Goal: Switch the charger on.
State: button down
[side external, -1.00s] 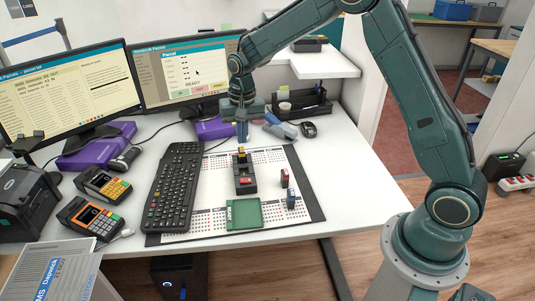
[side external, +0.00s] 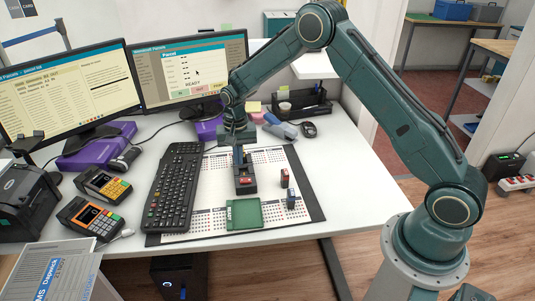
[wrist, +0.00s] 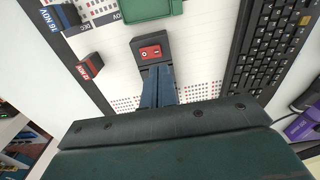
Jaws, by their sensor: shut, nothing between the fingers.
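The charger (side external: 246,187) is a small black block with a red rocker switch (side external: 246,181), lying on the calendar desk mat. In the wrist view the red switch (wrist: 151,52) faces up on the charger's black housing (wrist: 146,43), near the top centre. Which way the rocker is tipped is too small to tell. My gripper (side external: 240,162) points down over the charger's far part, behind the switch. In the wrist view my gripper's fingers (wrist: 158,72) are together and empty, close to the switch. The fingers hide the charger's far end, and contact cannot be told.
A green tray (side external: 244,214) lies in front of the charger. A red block (side external: 284,177) and a blue block (side external: 291,199) stand to its right. The keyboard (side external: 174,188) is to its left. Monitors and a black organizer (side external: 302,104) are behind.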

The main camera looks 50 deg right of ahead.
aim_at(240, 180)
jog(key=shift+f, duration=2.95)
jog(key=shift+f, duration=0.65)
dwell(0.8)
jog(key=shift+w+r, duration=0.1)
jog(key=shift+r, duration=1.8)
dwell(1.7)
